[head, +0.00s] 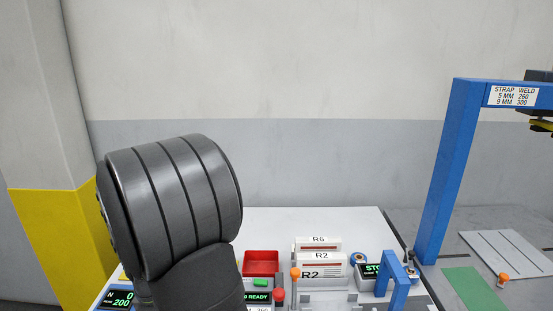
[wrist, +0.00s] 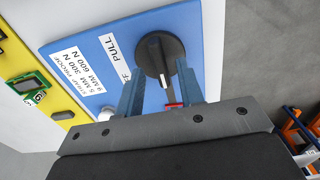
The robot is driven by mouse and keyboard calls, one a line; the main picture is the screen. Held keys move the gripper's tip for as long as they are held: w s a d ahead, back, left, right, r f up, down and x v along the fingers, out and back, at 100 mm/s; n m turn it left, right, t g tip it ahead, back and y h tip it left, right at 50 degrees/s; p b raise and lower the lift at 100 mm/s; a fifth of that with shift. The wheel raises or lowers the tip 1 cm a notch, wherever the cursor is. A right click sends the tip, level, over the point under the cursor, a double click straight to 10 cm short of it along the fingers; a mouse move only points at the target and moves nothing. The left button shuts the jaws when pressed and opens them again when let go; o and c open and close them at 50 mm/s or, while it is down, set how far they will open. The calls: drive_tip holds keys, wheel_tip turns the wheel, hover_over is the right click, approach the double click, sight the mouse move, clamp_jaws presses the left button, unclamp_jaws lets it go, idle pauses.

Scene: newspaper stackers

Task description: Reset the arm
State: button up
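My gripper (wrist: 157,82) shows in the wrist view, with its two blue-grey fingers spread apart and nothing gripped between them. They point at a blue panel (wrist: 85,62) that carries a black rotary knob (wrist: 165,50) and a label reading "PULL". The knob lies beyond the fingertips, roughly in line with the gap; I cannot tell how far off it is. In the head view my dark grey arm fills the lower left, and my gripper is hidden there.
In the head view, a white bench holds a red tray (head: 261,262), boxes marked R2 (head: 321,271) and R6, and lit displays. A blue post (head: 450,170) with a strap weld sign stands at right. A yellow-painted column (head: 50,230) stands at left.

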wheel_tip(320, 180, down, 2)
drive_tip(key=shift+f, duration=0.1)
drive_tip(key=shift+r+m, duration=0.25)
drive_tip(key=shift+m, duration=0.15)
drive_tip(key=m, duration=0.3)
drive_tip(key=shift+m, duration=0.4)
drive_tip(key=m, duration=0.5)
drive_tip(key=shift+o, duration=0.3)
